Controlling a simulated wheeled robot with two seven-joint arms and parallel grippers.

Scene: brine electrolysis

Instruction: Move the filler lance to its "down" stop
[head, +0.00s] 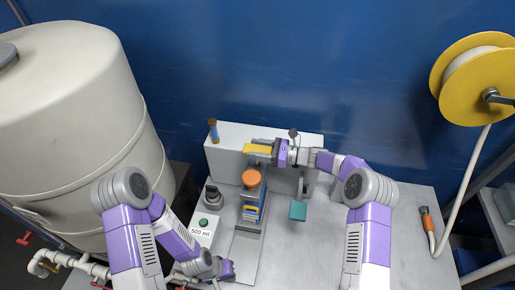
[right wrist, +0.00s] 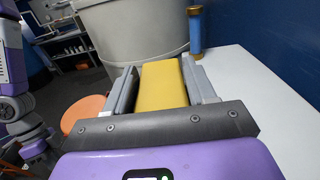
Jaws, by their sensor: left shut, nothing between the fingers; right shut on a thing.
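My right gripper (head: 262,147) is shut on a yellow bar (head: 254,149) in front of the white upright housing. In the right wrist view the yellow bar (right wrist: 163,84) lies between the two grey fingers (right wrist: 160,88). The bar looks like the filler lance's handle, but its link to the lance is hidden behind the gripper. Below it in the head view, an orange disc (head: 251,178) tops a block with blue and yellow bands (head: 251,208). My left gripper (head: 226,270) is shut and empty, low in the picture, in front of the "500 ml" box.
A box labelled "500 ml" (head: 203,232) with a green button stands left of the banded block. A teal block (head: 298,211) is to the right. A big cream tank (head: 75,130) fills the left. The grey bench (head: 400,215) has free room at right.

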